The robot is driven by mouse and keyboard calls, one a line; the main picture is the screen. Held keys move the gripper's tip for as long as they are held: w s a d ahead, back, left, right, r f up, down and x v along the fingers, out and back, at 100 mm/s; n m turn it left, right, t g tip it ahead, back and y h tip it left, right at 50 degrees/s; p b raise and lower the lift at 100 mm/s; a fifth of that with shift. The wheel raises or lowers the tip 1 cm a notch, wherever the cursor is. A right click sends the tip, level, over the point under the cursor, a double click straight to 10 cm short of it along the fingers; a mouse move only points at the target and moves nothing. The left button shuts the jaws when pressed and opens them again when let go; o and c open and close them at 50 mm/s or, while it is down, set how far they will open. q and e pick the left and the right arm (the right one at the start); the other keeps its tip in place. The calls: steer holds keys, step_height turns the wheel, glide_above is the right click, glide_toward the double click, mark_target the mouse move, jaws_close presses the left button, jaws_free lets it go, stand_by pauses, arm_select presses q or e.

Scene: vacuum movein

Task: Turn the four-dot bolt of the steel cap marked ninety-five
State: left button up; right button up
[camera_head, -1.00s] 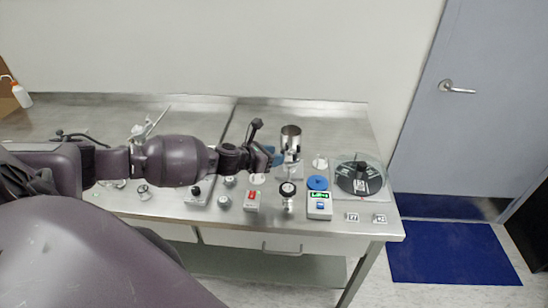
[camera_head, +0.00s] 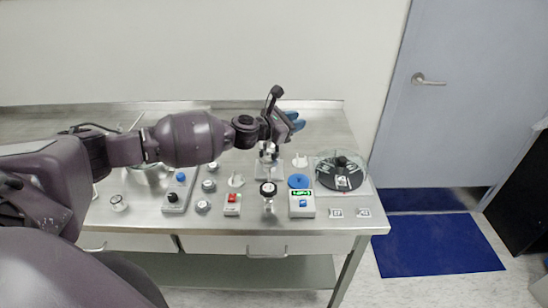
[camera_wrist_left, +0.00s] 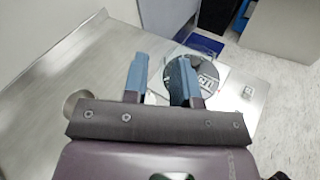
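Several small steel pieces that could be caps lie left of centre on the bench in the head view, such as a steel knob (camera_head: 209,185) and another knob (camera_head: 203,206). No number ninety-five and no four-dot bolt can be read at this size. My left gripper (camera_head: 294,121) is held over the back right of the bench, away from these pieces. In the left wrist view its two blue fingers (camera_wrist_left: 158,82) are apart with nothing between them. My right gripper is in neither view.
A dark disc (camera_head: 340,180) under a clear cover stands at the bench's right end. A green-lit meter (camera_head: 301,203), a blue disc (camera_head: 299,181) and a red-switch box (camera_head: 232,204) stand nearby. Two small marked tiles (camera_head: 335,213) lie near the front edge. The back right surface is clear.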

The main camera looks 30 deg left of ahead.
arm_select(q)
steer(key=w+d+r+m+t+h+b, duration=0.2)
steer(key=d+r+m+h+b, duration=0.2)
steer(key=d+r+m+h, duration=1.25)
steer(key=s+d+f+m+g+y+b, duration=0.1)
steer(key=s+d+f+m+g, duration=0.2)
steer(key=m+g, duration=0.5)
steer(key=s+d+f+m+g+y, duration=0.1)
steer(key=s+d+m+g+y, duration=0.25)
steer(key=m, duration=0.75)
steer(key=s+d+f+m+g+h+b, duration=0.1)
steer(key=s+d+f+m+g, duration=0.15)
steer(key=s+m+g, duration=0.45)
steer(key=m+t+y, duration=0.4)
steer(key=m+y, duration=0.3)
steer(key=y, duration=2.1)
glide_toward(274, 153)
steer(key=b+x, duration=0.1)
steer(key=x, duration=0.8)
steer(key=shift+a+f+b, duration=0.15)
steer(key=shift+f+b, duration=0.05)
steer(key=shift+b, duration=0.1)
steer(key=shift+w+a, duration=0.1)
